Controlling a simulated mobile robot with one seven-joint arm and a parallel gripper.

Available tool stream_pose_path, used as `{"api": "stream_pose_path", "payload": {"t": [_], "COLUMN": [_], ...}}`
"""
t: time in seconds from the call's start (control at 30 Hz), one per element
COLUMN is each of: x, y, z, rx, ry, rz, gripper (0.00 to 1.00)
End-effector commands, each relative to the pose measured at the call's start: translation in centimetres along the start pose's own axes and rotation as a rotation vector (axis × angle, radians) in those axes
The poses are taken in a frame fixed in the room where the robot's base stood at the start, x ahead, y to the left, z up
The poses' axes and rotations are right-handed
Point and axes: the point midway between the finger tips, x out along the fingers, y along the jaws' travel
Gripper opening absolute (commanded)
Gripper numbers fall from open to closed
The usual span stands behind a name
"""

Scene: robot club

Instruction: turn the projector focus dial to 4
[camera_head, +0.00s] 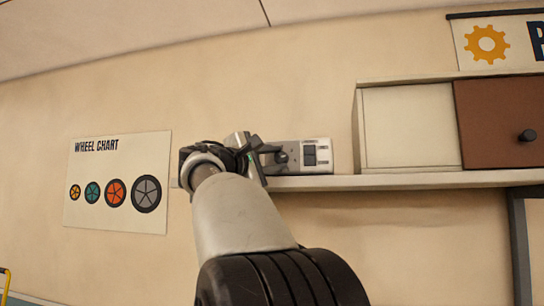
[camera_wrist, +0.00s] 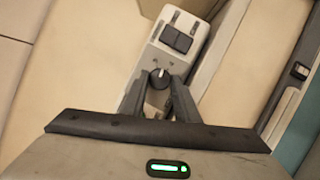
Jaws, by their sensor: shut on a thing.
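The projector (camera_head: 322,145) is a pale grey box on the wall shelf, with a dark square two-part panel on its face. In the wrist view the projector (camera_wrist: 193,25) runs up from between my fingers. The round black focus dial (camera_wrist: 159,79) carries a white pointer mark directed roughly toward the panel in that view. My gripper (camera_wrist: 160,83) is shut on the dial, one finger on each side. In the head view my gripper (camera_head: 272,158) reaches the projector's left part, and my wrist hides some of it. The dial's numbers are too small to read.
The shelf (camera_head: 420,180) runs right beneath the projector. A cabinet (camera_head: 410,127) with a brown door and black knob stands on it, just right of the projector. A wheel chart (camera_head: 117,220) hangs on the wall at left.

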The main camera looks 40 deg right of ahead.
Motion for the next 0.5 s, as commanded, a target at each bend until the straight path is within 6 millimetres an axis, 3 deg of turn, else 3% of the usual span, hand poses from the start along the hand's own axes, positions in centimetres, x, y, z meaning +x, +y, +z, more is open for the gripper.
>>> {"api": "stream_pose_path", "payload": {"t": [0.5], "x": [0.07], "y": [0.72], "z": [0.17], "rx": [0.286], "ry": [-0.022], "rz": [-0.116], "gripper": [0.06]}}
